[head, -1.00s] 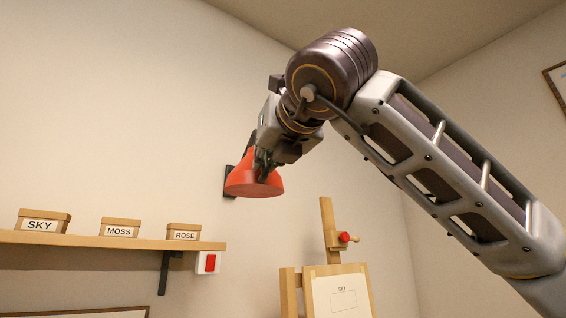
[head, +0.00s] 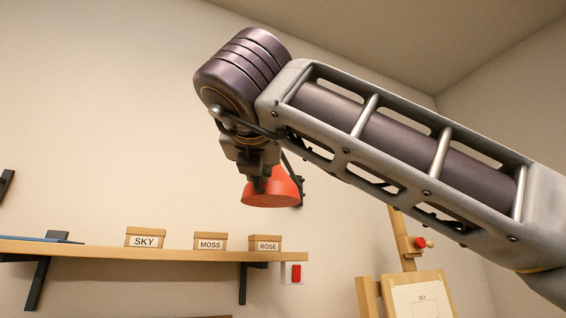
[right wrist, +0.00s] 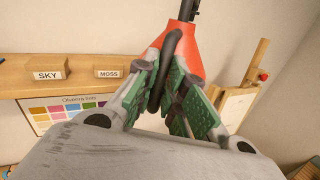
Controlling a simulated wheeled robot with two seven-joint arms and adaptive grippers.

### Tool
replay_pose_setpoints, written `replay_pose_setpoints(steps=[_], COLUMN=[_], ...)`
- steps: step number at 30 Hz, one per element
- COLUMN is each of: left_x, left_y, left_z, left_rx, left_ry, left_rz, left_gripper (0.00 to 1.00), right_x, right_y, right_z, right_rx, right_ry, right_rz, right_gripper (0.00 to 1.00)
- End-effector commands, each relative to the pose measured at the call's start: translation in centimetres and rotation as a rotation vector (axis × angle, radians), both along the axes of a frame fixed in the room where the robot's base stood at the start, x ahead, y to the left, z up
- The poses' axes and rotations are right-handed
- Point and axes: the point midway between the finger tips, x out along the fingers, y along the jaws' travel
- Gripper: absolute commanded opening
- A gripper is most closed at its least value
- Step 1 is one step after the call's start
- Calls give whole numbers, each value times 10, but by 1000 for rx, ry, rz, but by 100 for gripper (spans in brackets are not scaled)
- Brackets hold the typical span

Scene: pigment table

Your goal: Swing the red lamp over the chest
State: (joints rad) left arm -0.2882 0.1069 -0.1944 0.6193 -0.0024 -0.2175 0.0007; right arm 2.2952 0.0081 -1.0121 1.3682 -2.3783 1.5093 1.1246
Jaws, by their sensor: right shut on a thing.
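The red lamp (head: 272,192) hangs in front of the wall, above the right part of the shelf in the head view. In the right wrist view the lamp's red shade (right wrist: 182,50) is just beyond my fingers. My right gripper (head: 261,182) is at the lamp, partly hidden by my arm. Its green-padded fingers (right wrist: 170,95) are shut on a dark curved bar, seemingly the lamp's handle (right wrist: 168,60). I see no chest. My left gripper is out of view.
A wooden shelf (head: 180,253) bears boxes labelled SKY (head: 145,237), MOSS (head: 210,242) and ROSE (head: 265,243). A red wall switch (head: 297,273) is by its right end. An easel (head: 372,297) stands at right. A colour chart (right wrist: 75,110) hangs below the shelf.

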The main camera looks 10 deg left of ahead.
Motion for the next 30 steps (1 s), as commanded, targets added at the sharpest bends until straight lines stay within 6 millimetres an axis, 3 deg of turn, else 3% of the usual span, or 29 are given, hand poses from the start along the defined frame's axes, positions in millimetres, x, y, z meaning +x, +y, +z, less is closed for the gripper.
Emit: replay_pose_setpoints(steps=[3, 9, 26, 27, 30], left_x=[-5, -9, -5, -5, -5], left_y=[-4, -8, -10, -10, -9], left_z=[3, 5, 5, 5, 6], left_rx=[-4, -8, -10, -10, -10], left_ry=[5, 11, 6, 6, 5], left_rz=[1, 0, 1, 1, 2], left_gripper=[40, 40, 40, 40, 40], right_x=[-3, -3, -3, -3, -3], right_y=[18, 34, 40, 40, 40], right_z=[2, 2, 3, 3, 2], right_rx=[8, 22, 29, 29, 30], right_ry=[-6, -5, -7, -7, -6], right_rz=[8, 11, 12, 12, 11], right_gripper=[0, 0, 0, 17, 30])
